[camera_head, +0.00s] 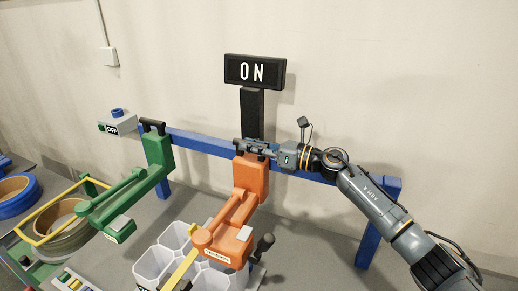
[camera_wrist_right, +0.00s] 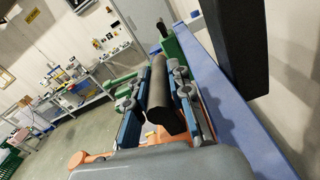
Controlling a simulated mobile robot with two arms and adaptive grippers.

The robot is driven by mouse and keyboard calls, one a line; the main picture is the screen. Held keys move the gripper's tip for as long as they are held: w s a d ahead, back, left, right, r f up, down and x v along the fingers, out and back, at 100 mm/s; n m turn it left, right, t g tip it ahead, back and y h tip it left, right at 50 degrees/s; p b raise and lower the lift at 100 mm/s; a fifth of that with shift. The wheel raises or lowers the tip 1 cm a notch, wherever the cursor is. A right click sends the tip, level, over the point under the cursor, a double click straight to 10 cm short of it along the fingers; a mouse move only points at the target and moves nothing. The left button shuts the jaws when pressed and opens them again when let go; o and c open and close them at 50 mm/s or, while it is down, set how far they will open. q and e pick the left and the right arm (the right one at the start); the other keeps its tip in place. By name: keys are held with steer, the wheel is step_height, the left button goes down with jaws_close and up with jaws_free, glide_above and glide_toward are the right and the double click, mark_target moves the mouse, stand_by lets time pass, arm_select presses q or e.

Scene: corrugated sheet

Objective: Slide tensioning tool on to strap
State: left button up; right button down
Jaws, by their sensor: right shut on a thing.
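The orange tensioning tool (camera_head: 222,241), with a label on its body, hangs at the blue rail at the centre of the head view. My right gripper (camera_head: 255,148) is at its top end. In the right wrist view, a black cylindrical handle (camera_wrist_right: 158,88) lies between the two fingers of the gripper, which is shut on it. Orange parts (camera_wrist_right: 78,160) show below the fingers. A yellow strip (camera_head: 180,271) runs beside the tool's lower end; I cannot tell whether it is the strap or whether it touches the tool. My left gripper is not in view.
A green tool (camera_head: 156,163) hangs left on the blue rail (camera_head: 208,145). White hexagonal cups (camera_head: 153,264) stand below the orange tool. A coil (camera_head: 62,222) and a blue roll (camera_head: 14,197) are left.

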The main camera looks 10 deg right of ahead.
steer(key=shift+r, duration=0.15)
steer(key=c, duration=1.5)
jaws_free()
steer(key=o, duration=0.3)
steer(key=shift+w+a, duration=0.25)
steer(key=shift+a, duration=0.05)
steer(key=v, duration=1.2)
steer(key=shift+f, duration=0.2)
